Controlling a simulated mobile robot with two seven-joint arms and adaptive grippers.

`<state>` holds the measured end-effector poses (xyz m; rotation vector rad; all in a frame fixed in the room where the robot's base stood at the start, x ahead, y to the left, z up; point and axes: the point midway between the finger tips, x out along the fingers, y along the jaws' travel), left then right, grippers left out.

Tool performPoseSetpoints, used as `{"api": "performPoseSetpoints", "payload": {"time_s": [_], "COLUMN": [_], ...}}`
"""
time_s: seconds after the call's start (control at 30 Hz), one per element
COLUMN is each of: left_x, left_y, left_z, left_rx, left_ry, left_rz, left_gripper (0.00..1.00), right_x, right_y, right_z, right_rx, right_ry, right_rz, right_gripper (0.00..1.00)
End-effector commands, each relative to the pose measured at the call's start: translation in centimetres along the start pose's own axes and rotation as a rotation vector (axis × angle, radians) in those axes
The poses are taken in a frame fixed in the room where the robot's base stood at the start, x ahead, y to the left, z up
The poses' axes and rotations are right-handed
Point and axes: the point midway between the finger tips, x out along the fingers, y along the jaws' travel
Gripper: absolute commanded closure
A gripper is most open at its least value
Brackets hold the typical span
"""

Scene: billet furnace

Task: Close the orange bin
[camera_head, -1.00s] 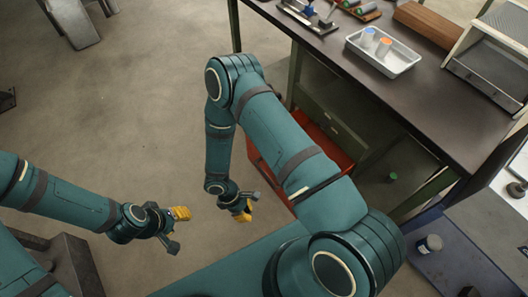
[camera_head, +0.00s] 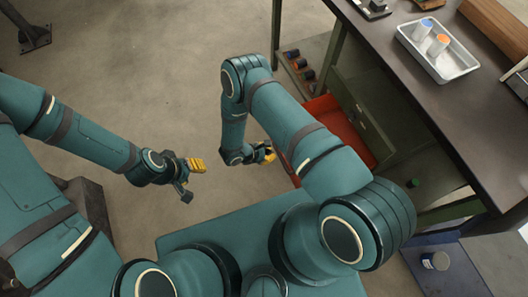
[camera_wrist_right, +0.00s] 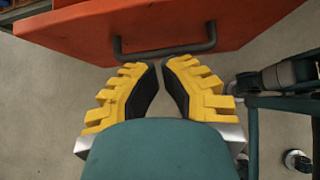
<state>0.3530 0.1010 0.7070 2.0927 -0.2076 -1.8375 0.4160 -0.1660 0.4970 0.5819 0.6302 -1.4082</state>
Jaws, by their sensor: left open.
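The orange bin (camera_head: 345,128) is a drawer-like box under the workbench, pulled out, with its inside showing in the head view. In the right wrist view its orange front (camera_wrist_right: 235,22) fills the top, with a dark bar handle (camera_wrist_right: 165,50) across it. My right gripper (camera_head: 268,153) is beside the bin, partly hidden by my arm in the head view. In the right wrist view its yellow fingers (camera_wrist_right: 160,66) point at the handle, with a narrow gap between the pads and nothing held; contact is unclear. My left gripper (camera_head: 192,176) is open and empty, away from the bin.
The workbench (camera_head: 440,110) carries a metal tray (camera_head: 462,66) with two capped cylinders and a brown block (camera_head: 497,25). A can (camera_head: 435,261) stands on a blue surface at lower right. The floor left of the bin is clear.

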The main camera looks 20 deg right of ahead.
Motion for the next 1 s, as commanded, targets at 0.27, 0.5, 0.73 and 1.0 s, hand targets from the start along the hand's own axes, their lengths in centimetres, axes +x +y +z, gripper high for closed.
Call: {"api": "performPoseSetpoints", "payload": {"time_s": [0.27, 0.5, 0.73, 1.0], "left_x": [1.1, 1.2, 1.2, 1.2], "left_y": [-0.4, -0.4, -0.4, -0.4], "left_z": [-0.1, -0.1, -0.1, -0.1], "left_rx": [0.001, 0.001, 0.001, 0.001], "left_ry": [0.005, 0.006, 0.007, 0.007], "left_rz": [0.000, 0.000, 0.000, 0.000], "left_gripper": [0.54, 0.54, 0.54, 0.54], "right_x": [5.2, 6.9, 7.2, 7.3], "right_y": [0.0, 0.0, 0.0, -0.1], "right_z": [0.5, 2.4, 2.9, 2.9], "right_rx": [0.003, 0.002, 0.001, 0.001], "right_ry": [0.001, 0.002, 0.002, 0.001], "right_rz": [-0.003, -0.001, 0.000, -0.001], "right_gripper": [1.00, 1.00, 1.00, 1.00]}}
